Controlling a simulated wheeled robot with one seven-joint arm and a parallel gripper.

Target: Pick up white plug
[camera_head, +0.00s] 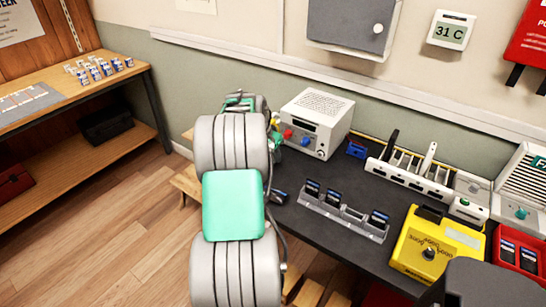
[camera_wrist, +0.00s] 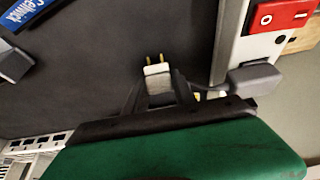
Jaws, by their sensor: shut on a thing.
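The white plug (camera_wrist: 158,76) shows in the wrist view with its two brass prongs pointing up in the picture, away from my gripper. My gripper (camera_wrist: 160,88) is shut on it, with one dark finger on each side of its body. The dark tabletop (camera_wrist: 110,60) lies behind it; I cannot tell how far the plug is above it. In the head view my arm hides the gripper, and I cannot see the plug there.
In the wrist view a white strip with a red switch (camera_wrist: 278,16) and a grey plug with a cable (camera_wrist: 253,79) are close on the right. In the head view a white power box (camera_head: 315,125), a grey slotted tray (camera_head: 345,215) and a yellow device (camera_head: 437,247) stand on the bench.

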